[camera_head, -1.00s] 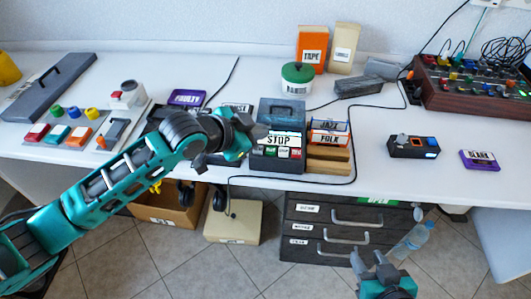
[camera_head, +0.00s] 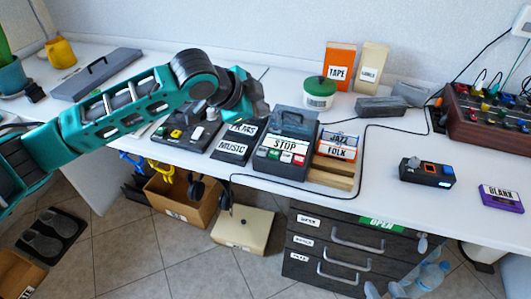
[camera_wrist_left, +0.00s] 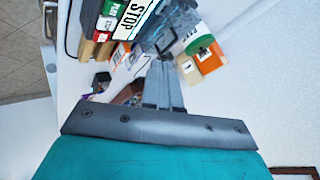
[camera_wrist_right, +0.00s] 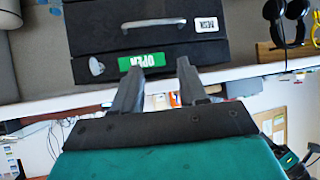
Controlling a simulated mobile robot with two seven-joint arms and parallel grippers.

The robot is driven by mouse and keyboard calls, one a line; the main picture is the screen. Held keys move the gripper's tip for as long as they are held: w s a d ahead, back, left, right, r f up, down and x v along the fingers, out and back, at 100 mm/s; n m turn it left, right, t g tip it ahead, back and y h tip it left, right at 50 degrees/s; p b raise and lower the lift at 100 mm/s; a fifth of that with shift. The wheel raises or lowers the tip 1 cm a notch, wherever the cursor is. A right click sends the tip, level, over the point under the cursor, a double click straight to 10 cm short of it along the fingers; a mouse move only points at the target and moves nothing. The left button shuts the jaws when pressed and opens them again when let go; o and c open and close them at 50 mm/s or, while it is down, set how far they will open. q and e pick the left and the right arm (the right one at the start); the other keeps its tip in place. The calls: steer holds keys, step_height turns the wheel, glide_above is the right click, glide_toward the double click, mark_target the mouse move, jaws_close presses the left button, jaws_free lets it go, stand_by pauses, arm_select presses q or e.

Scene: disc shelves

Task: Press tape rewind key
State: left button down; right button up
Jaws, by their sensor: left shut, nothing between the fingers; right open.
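The tape deck (camera_head: 290,124) is a dark box on the desk with a STOP label (camera_head: 285,144) and a row of small coloured keys (camera_head: 280,157) along its front. Which key is rewind is too small to read in the head view. My left gripper (camera_head: 262,106) is shut and empty, held just left of the deck, apart from the keys. In the left wrist view the deck's STOP label (camera_wrist_left: 135,15) shows tilted beyond the fingers. My right gripper (camera_wrist_right: 157,78) is open and empty before the drawer unit; only its top shows at the head view's bottom edge.
JAZZ and FOLK tapes (camera_head: 337,146) stand right of the deck. A panel labelled MUSIC (camera_head: 232,148) lies to its left. A green-lidded tub (camera_head: 320,93) stands behind. A cable (camera_head: 365,140) crosses the desk. The dark drawer unit (camera_head: 340,240) stands below the desk.

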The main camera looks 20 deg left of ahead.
mark_target(260, 152)
steer(key=shift+a, duration=0.1)
stand_by(0.3)
arm_select(q)
step_height(260, 152, down, 4)
steer(key=b, duration=0.5)
step_height(260, 152, down, 3)
steer(key=b, duration=0.4)
steer(key=shift+r, duration=0.2)
steer(key=shift+f, duration=1.15)
arm_select(e)
step_height(260, 152, down, 7)
steer(key=a, duration=0.1)
steer(key=shift+w+a, duration=0.15)
steer(key=shift+w, duration=0.2)
steer(key=shift+r, duration=0.1)
arm_select(q)
steer(key=shift+f, duration=0.25)
steer(key=shift+f+p, duration=0.1)
steer(key=shift+p, duration=0.2)
arm_select(e)
steer(key=shift+r, duration=0.25)
